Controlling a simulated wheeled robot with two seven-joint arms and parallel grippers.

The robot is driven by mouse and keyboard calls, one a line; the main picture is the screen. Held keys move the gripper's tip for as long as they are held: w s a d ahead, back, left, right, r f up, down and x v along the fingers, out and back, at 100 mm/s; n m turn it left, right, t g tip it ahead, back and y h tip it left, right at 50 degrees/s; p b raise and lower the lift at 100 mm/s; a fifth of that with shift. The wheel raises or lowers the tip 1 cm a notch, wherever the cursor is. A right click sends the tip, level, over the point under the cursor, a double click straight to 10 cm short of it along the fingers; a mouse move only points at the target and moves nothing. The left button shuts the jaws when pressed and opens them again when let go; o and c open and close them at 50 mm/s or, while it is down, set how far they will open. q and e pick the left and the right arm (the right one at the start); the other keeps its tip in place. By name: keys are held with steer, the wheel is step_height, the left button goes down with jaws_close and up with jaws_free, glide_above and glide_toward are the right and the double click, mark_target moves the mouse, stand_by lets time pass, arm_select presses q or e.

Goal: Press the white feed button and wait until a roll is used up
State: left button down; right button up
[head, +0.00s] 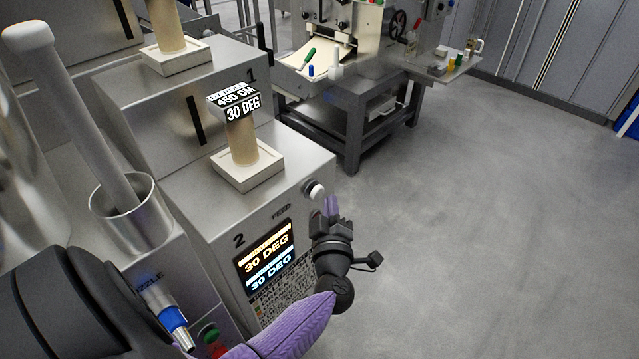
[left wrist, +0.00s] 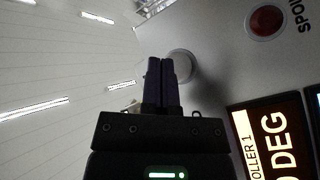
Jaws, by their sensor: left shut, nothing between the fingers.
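The white feed button (head: 314,190) is a round knob on the upper right of the steel machine's front, beside the word FEED. My left gripper (head: 331,207) is shut and empty, its purple fingertips just right of the button. In the left wrist view the shut fingers (left wrist: 161,68) overlap the edge of the pale round button (left wrist: 183,64); I cannot tell whether they touch it. A beige roll (head: 242,145) stands upright on a white square base on the machine top, under a sign reading 450 CM and 30 DEG. My right gripper is not in view.
A lit display (head: 267,257) reading 30 DEG sits below the button. A red button (left wrist: 267,20) shows in the left wrist view. A steel cup (head: 132,213) with a thick rod stands at left. Another machine (head: 350,85) stands behind. The floor at right is clear.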

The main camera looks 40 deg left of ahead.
arm_select(q)
steer(key=shift+a, duration=0.1)
stand_by(0.7)
steer(key=shift+a, duration=0.35)
steer(key=shift+w+a, duration=0.1)
steer(key=shift+a, duration=0.3)
stand_by(0.6)
steer(key=shift+d, duration=0.1)
steer(key=shift+d+p, duration=0.4)
steer(key=shift+d, duration=0.35)
steer(key=d, duration=0.5)
steer(key=shift+s, duration=0.3)
stand_by(0.5)
